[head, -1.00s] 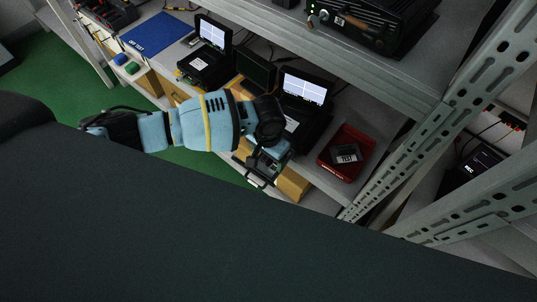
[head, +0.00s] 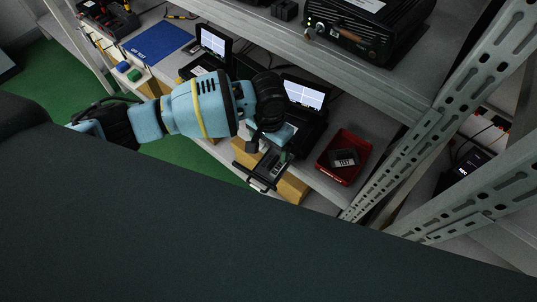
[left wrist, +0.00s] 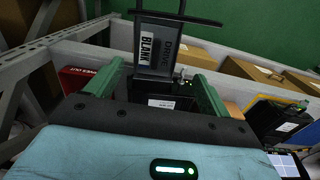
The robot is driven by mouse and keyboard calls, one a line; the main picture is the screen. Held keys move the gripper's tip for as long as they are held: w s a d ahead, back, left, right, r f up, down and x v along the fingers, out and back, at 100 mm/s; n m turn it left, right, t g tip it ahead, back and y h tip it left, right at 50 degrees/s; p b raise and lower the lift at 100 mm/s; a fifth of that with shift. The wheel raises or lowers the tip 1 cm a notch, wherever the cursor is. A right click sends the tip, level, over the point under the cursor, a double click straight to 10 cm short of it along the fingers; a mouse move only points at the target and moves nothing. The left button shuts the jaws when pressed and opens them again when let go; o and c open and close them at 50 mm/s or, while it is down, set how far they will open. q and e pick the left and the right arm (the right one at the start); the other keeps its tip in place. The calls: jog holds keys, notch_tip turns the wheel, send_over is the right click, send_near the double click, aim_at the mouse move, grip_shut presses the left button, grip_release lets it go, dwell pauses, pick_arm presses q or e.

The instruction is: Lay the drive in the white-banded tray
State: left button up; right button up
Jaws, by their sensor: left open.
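A dark pull-out tray or caddy with a black bar handle (head: 262,184) juts past the shelf's front edge. In the left wrist view a grey plate (left wrist: 155,58) marked "DRIVE BLANK" shows there. My left gripper (head: 272,148) is just behind and above it; its green fingers (left wrist: 158,78) are apart, with the plate beyond the tips. I cannot tell if they touch it. A dark drive with a pale label (head: 344,156) lies in a red bin (head: 330,173) to the right. No white band is clear on any tray. My right gripper is out of view.
Black test units with lit screens (head: 303,92) stand behind the gripper. A grey slotted rack post (head: 440,120) rises right of the red bin. A blue mat (head: 157,41) lies at the far left. An upper shelf holds a black box (head: 368,30).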

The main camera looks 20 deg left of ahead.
pick_arm(q)
notch_tip(320, 180, up, 4)
jog(key=shift+f, duration=0.25)
jog(key=s+d+f+t+h, duration=0.3)
jog(key=s+d+f+h, duration=0.3)
jog(key=s+d+f, duration=0.45)
jog(key=s+a+f+n+t+y, duration=0.1)
jog(key=s+a+f+t+y, duration=0.1)
jog(key=s+a, duration=0.6)
jog(key=s+a+f+n+t+y, duration=0.1)
jog(key=s+a+f+t+y, duration=0.1)
jog(key=s+a, duration=0.7)
jog(key=s+f+t, duration=0.1)
jog(key=s+f, duration=0.1)
jog(key=s, duration=0.1)
